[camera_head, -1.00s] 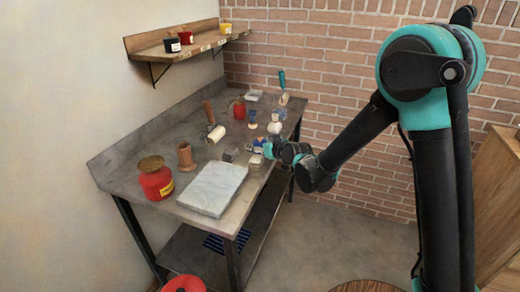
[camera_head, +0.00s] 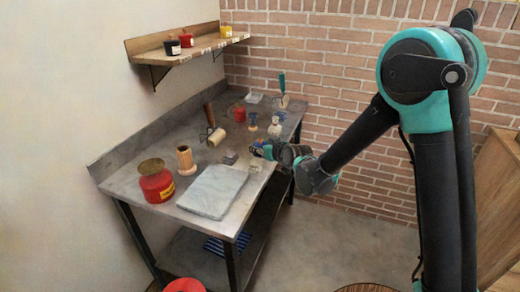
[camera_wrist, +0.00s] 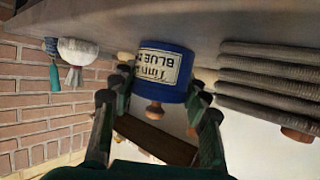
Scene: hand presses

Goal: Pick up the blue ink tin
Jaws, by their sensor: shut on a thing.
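The blue ink tin (camera_wrist: 168,72), with a cream label and a wooden knob, appears upside down in the wrist view. It sits between the two fingers of my gripper (camera_wrist: 158,90), which is shut on it. The tin's far end meets the grey bench surface in that view; I cannot tell whether it is lifted clear. In the head view my gripper (camera_head: 264,151) is at the right edge of the bench, where only a little blue shows and the rest of the tin is hidden.
The metal bench (camera_head: 133,183) holds a pale stone slab (camera_head: 213,191), a red can (camera_head: 156,184), a wooden-handled roller (camera_head: 215,136) and a red tin (camera_head: 239,113). A wall shelf (camera_head: 150,42) carries black, red and yellow tins. Grey layered material (camera_wrist: 265,75) lies close right of the tin in the wrist view.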

